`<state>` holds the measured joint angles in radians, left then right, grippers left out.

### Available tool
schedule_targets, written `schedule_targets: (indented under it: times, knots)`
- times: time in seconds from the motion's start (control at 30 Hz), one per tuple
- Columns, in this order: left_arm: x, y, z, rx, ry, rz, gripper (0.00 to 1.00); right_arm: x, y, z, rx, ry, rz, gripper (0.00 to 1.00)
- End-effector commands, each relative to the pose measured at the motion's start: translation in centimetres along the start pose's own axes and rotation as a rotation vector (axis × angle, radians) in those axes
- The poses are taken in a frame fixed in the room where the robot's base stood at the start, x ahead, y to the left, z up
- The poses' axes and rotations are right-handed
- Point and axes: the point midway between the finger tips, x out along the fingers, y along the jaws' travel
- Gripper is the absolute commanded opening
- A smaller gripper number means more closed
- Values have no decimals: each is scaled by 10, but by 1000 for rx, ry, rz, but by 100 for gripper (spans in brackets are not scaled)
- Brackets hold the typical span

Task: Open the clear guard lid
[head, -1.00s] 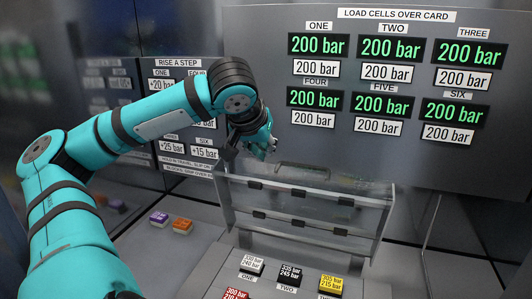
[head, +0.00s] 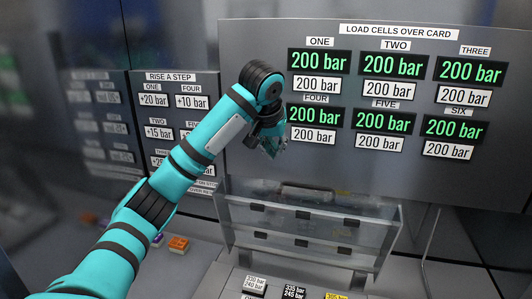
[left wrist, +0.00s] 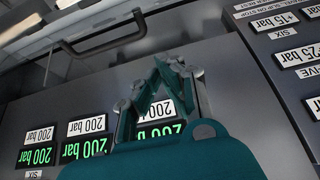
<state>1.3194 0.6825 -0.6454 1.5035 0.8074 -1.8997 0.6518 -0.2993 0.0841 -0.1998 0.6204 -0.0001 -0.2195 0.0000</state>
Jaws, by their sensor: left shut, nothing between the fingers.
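The clear guard lid (head: 330,229) stands raised and close to upright in the head view, behind the button deck. It is a see-through panel with a pale frame and several small dark clips. My left gripper (head: 275,148) is shut and empty, above the lid's upper left part and apart from it, in front of the grey load-cell board. In the left wrist view the closed left fingers (left wrist: 158,82) show in front of that board, with a dark bar handle (left wrist: 100,47) beyond them. My right gripper is not in view.
The load-cell board (head: 380,180) with several 200 bar displays stands behind the lid. Coloured buttons, such as a white one (head: 254,285), lie below the lid. A step-label panel (head: 180,92) and an orange block (head: 178,244) are at left.

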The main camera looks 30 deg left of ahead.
Motion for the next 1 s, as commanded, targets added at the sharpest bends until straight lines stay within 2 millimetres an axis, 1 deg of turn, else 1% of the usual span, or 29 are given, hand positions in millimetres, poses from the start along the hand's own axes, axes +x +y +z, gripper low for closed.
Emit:
schedule_targets:
  times: [0.03, 0.13, 0.33, 0.37, 0.4, 0.53, 0.7, 0.83, 1.0]
  knots:
    - [8, -1, 0, 0, -6, -3, 0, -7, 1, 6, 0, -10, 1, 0]
    - [28, -2, -1, -2, -7, -3, 0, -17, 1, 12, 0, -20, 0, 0]
    - [71, -1, -1, -3, -6, -1, 0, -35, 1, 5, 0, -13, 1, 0]
    - [77, -1, -1, -3, -6, -1, 0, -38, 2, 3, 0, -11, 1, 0]
    - [80, -2, 1, -1, -2, -1, 0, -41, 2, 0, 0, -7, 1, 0]
    - [72, -1, 20, 0, 0, 0, 0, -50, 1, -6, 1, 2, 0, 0]
    - [68, -1, 34, -3, 0, 0, 0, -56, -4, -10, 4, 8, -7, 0]
    - [68, -1, 38, -3, -1, 1, 0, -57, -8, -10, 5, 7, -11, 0]
    - [69, -1, 39, -4, -1, 2, 0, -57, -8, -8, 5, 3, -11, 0]
